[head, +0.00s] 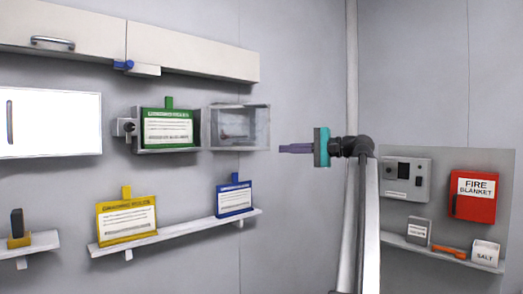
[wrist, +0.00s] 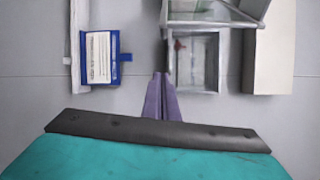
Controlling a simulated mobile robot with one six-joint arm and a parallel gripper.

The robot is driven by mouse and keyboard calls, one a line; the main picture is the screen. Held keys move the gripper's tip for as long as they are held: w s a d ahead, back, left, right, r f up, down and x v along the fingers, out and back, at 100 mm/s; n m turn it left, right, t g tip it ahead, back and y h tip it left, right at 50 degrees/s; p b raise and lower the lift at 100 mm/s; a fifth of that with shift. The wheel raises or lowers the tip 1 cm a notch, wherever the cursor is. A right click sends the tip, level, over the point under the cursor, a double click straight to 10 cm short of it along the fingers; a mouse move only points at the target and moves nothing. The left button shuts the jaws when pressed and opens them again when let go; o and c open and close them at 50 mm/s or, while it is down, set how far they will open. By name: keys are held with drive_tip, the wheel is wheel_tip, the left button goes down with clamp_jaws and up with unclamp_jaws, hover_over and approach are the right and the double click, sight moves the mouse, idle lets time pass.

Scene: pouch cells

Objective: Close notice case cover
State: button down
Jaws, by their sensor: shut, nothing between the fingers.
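A clear, grey-edged cover (head: 267,127) stands out to the right of the green-framed notice (head: 169,128) on the wall in the head view. A grey-framed clear panel (wrist: 240,18) juts out at the top of the wrist view, with a shallow grey box (wrist: 212,62) below it. I cannot tell exactly how panel and box join. My gripper (head: 281,149) points left, its purple fingertips just right of the cover's lower edge. In the wrist view my gripper (wrist: 161,75) is shut and empty, its tips beside the box's lower left side. Any touch cannot be told.
A wall cabinet (head: 190,54) hangs above. Below, a shelf (head: 180,230) holds a yellow notice (head: 126,220) and a blue notice (head: 234,199). A red fire blanket box (head: 473,197) is at far right. Bare wall lies right of the cover.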

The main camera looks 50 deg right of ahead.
sight(260, 149)
drive_tip(key=p+x, duration=0.2)
drive_tip(key=x, duration=0.8)
drive_tip(key=shift+s+a+r+p, duration=0.15)
drive_tip(key=shift+s+a, duration=0.45)
drive_tip(key=shift+a, duration=0.2)
drive_tip(key=shift+s+a+r+p, duration=0.15)
drive_tip(key=shift+s+a, duration=0.5)
drive_tip(key=shift+a, duration=0.15)
drive_tip(key=shift+a, duration=0.15)
